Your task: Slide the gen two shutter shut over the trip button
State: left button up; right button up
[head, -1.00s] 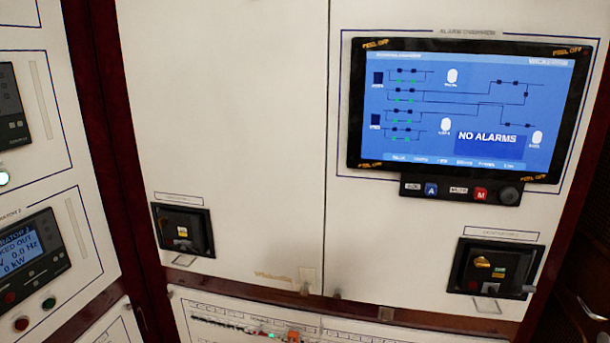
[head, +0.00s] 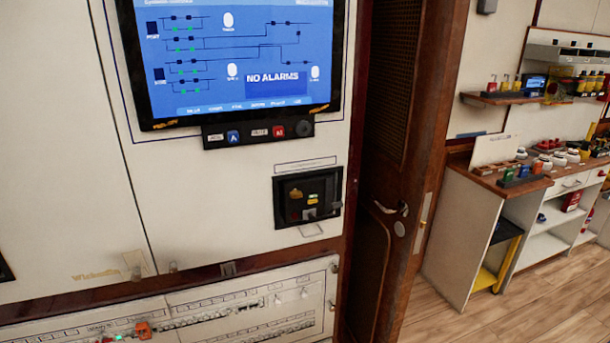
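A black breaker unit (head: 308,196) is set in the white panel, right of the picture's middle. Its face has a small yellow part and a light grey piece low down. The label above it is too small to read, so I cannot tell if it is the gen two breaker. I cannot make out the shutter or whether the trip button is covered. A dark edge of a second unit (head: 5,271) shows at the far left, mostly cut off. Neither of my grippers is in view.
A screen (head: 236,55) reading NO ALARMS is above the breaker unit. A lower panel of breaker rows (head: 230,312) runs below. A wooden door (head: 388,180) with a handle stands to the right, then a workbench (head: 462,235) with small items and open wooden floor (head: 545,312).

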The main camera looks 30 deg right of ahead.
aim_at(310, 215)
jog(key=l+z, duration=0.15)
jog(key=z, duration=0.55)
jog(key=k+l, duration=0.05)
